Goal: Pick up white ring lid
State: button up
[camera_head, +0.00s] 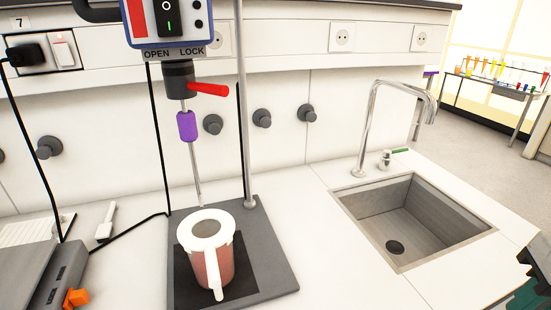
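The white ring lid (227,226) lies on top of a jug (221,269) with reddish contents. It is a broad flat white ring with a round dark opening in the middle. The jug stands upright on the dark square base plate (268,272) of a stirrer stand, with its white handle facing the camera. No fingertips of my gripper show, so whether it is open or shut is hidden.
The stirrer's thin shaft (195,172) and purple sleeve (187,126) hang just behind the jug; the upright rod (243,120) stands behind it to the right. A sink (412,222) with a tap (369,120) is at right. A grey device (42,280) is at lower left.

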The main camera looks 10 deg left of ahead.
aim_at(191, 243)
jog(key=u, duration=1.35)
jog(key=k, duration=1.25)
jog(key=u, duration=0.75)
jog(key=i, duration=1.1)
jog(key=z, duration=0.55)
